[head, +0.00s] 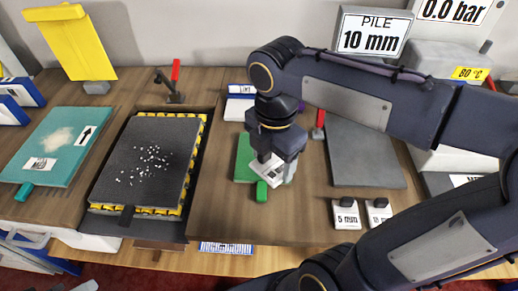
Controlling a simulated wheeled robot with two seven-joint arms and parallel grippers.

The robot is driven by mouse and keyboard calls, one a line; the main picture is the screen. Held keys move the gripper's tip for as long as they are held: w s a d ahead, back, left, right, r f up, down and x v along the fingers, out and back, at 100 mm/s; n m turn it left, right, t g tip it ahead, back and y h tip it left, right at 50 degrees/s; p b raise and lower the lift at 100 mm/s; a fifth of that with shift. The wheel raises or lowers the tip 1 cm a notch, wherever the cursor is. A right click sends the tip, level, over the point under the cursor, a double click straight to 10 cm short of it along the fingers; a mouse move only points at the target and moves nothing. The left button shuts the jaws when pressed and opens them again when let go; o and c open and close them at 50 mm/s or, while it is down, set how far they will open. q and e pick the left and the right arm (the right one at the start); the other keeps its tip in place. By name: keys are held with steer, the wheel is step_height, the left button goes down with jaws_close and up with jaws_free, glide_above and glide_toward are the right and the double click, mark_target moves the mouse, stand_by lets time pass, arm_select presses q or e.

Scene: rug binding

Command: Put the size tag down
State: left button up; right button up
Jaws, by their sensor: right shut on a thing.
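My right gripper (271,171) reaches down from the right arm over the middle of the table. It is shut on a small white tag with dark print (266,166), the size tag, whose writing is too small to read. The tag is just over or on a green pad (243,158) with a green tab (262,191); I cannot tell whether it touches. The gripper hides much of the pad. Two other white tags stand at the front right, one reading 5 mm (346,219) and one partly unreadable (379,218). My left gripper is not in view.
A dark grey mat with white specks (125,177) lies on a yellow-edged tray at left. A teal board (73,139) lies farther left. A grey slab (362,150) lies right of the gripper. A PILE 10 mm sign (373,34) stands behind. Bare wood lies around the pad.

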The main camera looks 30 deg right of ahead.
steer(key=w+d+f, duration=0.1)
steer(key=w+f, duration=0.1)
steer(key=w, duration=0.1)
steer(key=w+d+f, duration=0.1)
steer(key=w+f, duration=0.2)
steer(key=w+d+f, duration=0.1)
steer(key=w+f, duration=0.1)
steer(key=w, duration=0.1)
steer(key=shift+w+d+f, duration=0.3)
steer(key=shift+w+f, duration=0.15)
steer(key=shift+f, duration=0.05)
steer(key=f, duration=0.3)
steer(key=shift+w+d+f, duration=0.15)
steer(key=shift+w+f, duration=0.05)
steer(key=shift+w, duration=0.05)
steer(key=shift+f, duration=0.15)
steer(key=shift+f, duration=0.15)
steer(key=o, duration=1)
steer(key=shift+c, duration=0.2)
